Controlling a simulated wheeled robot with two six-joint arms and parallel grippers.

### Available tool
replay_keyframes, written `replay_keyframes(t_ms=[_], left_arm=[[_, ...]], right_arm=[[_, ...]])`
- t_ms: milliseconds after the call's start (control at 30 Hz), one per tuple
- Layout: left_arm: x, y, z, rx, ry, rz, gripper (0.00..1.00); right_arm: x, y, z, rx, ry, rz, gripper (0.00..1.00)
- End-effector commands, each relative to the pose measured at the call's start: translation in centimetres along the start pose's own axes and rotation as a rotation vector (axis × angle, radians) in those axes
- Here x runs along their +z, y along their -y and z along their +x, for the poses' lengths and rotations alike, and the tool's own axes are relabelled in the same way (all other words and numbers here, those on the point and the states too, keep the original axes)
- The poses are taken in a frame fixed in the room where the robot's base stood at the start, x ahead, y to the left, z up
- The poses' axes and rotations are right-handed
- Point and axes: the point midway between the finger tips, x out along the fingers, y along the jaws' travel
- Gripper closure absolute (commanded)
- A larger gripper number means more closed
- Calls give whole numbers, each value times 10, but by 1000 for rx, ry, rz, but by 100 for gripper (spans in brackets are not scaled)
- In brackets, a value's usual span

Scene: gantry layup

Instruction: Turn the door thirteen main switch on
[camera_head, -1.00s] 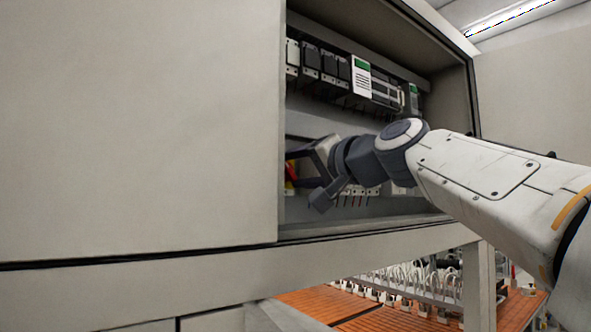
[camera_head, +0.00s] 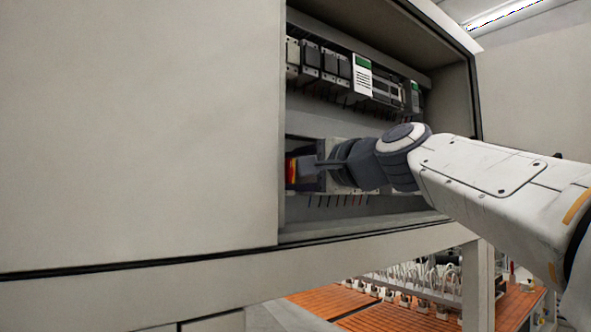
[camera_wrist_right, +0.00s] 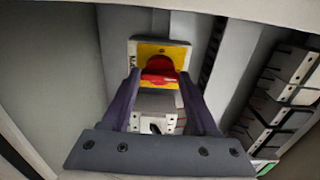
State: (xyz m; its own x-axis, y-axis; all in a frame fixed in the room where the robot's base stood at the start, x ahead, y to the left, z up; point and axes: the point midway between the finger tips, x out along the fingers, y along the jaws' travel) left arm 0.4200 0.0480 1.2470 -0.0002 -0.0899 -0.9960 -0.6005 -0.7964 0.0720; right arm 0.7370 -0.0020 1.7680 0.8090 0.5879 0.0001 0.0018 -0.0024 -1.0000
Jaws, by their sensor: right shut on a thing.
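The main switch, a red rotary handle (camera_wrist_right: 160,68) on a yellow plate (camera_wrist_right: 148,49), sits inside the open cabinet. It shows clearly in the right wrist view, and its red and yellow edge shows in the head view (camera_head: 291,170). My right gripper (camera_wrist_right: 158,80) reaches into the cabinet with its fingers on either side of the red handle, shut on it. The handle lies roughly crosswise in the wrist view. The plate's lettering is only partly legible. In the head view my right gripper (camera_head: 302,168) hides part of the switch. My left gripper is out of view.
A row of electrical modules (camera_head: 362,78) runs above my right arm inside the cabinet. A large grey panel (camera_head: 140,125) closes off the left. Below is an orange surface (camera_head: 390,318) with white cabled parts.

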Motion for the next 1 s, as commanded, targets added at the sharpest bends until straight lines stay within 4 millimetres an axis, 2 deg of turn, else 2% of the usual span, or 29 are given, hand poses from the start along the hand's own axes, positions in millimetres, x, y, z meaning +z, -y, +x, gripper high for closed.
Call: replay_keyframes(t_ms=[500, 533, 600, 867, 1000], left_arm=[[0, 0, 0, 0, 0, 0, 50], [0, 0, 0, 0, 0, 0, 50], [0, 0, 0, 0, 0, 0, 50], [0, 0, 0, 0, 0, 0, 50], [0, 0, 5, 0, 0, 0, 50]], right_arm=[[-1, 0, 0, 0, -1, 21, 96], [-1, 0, 0, 0, -1, 21, 32], [0, 0, 0, 0, -1, 21, 10], [0, 0, 0, 0, 0, 19, 10], [0, -2, -6, -1, -1, 18, 10]])
